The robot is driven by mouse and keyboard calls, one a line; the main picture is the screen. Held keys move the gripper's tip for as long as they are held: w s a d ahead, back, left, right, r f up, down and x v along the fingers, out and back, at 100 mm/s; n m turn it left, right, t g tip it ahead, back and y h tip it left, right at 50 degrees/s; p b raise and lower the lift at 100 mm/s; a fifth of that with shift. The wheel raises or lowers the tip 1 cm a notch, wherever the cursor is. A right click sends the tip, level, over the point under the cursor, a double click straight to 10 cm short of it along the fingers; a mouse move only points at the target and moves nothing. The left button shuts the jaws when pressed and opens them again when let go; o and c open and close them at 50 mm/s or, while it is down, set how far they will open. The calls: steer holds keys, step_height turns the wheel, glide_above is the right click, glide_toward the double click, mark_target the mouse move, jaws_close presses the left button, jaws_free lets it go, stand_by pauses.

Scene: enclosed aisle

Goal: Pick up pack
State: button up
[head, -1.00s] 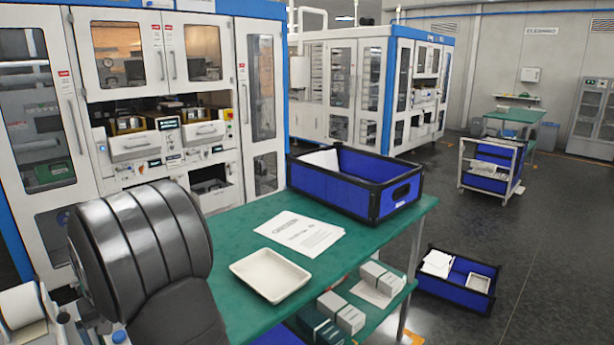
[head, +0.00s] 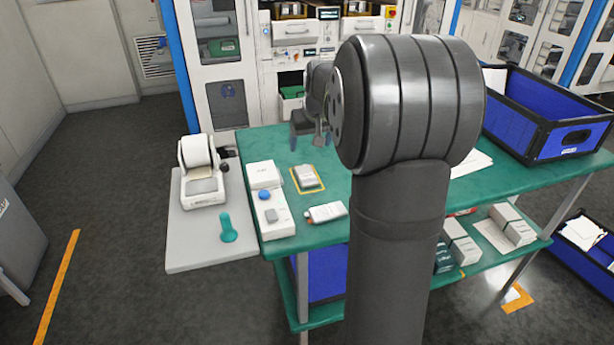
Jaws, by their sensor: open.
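A small pale grey pack (head: 307,175) lies on a yellow-edged pad (head: 320,187) on the green table (head: 325,235). My gripper (head: 309,141) is at the table's far edge in the picture, above and behind the pack and apart from it. Its fingers point down and are spread, with nothing seen between them. My own large grey arm link hides the middle of the table.
Left of the pack are a white box (head: 263,174) and a white unit with a blue button (head: 272,213). A white tube (head: 327,212) lies in front. A label printer (head: 201,172) and teal scanner (head: 228,228) stand on the side shelf. A blue crate (head: 545,120) is right.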

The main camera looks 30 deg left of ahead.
mark_target(306, 174)
steer(key=x, duration=1.1)
steer(key=w+x, duration=0.1)
steer(key=x, duration=0.4)
steer(key=shift+w+d+f, duration=0.15)
steer(key=shift+w+f, duration=0.05)
steer(key=shift+f, duration=0.05)
steer(key=c, duration=1)
steer(key=shift+c, duration=0.4)
steer(key=shift+r, duration=0.15)
